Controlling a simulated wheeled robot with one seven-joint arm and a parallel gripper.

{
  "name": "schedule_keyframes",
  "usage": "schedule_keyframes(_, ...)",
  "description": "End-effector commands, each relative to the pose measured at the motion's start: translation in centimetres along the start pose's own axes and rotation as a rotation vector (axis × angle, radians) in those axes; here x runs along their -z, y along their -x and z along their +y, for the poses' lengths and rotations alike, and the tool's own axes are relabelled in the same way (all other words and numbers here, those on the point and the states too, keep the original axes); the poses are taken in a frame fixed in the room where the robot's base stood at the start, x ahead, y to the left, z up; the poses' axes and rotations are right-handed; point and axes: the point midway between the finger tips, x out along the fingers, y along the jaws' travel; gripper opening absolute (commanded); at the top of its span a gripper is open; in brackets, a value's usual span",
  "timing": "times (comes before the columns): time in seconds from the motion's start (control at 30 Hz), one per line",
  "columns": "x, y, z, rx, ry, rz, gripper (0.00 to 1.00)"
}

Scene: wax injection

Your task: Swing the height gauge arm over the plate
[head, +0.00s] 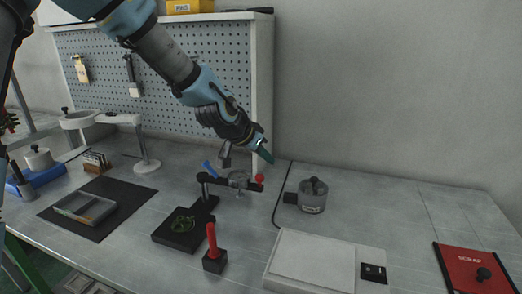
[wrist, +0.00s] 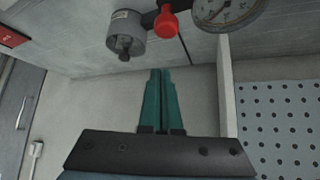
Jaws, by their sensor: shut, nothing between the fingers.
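The height gauge arm (head: 220,182) reaches from a dark post at the back of the black plate (head: 166,238) out to the right, off the plate. It carries a dial (head: 238,180) and ends in a red knob (head: 260,178). A green piece (head: 183,223) lies on the plate. My gripper (head: 265,156), with green fingers, is shut and empty, behind and above the red knob, apart from it. In the wrist view my fingertips (wrist: 161,72) are together, with the red knob (wrist: 167,22) beyond them and the dial (wrist: 225,10) to its right.
A grey lidded pot (head: 312,196) stands right of the knob; it also shows in the wrist view (wrist: 126,34). A red-handled stamp (head: 213,245) stands front right of the plate. A pale flat box (head: 310,262) lies in front. A pegboard (head: 190,75) rises behind.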

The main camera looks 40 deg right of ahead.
Motion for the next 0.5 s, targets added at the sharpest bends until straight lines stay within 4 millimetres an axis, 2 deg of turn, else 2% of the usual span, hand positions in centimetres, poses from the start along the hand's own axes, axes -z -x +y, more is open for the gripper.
schedule_keyframes(0.23, 0.0, -3.6, 0.1, -0.001, 0.000, -0.002, 0.00)
schedule_keyframes(0.5, -2.5, -1.8, -0.1, 0.001, 0.000, -0.002, 0.00)
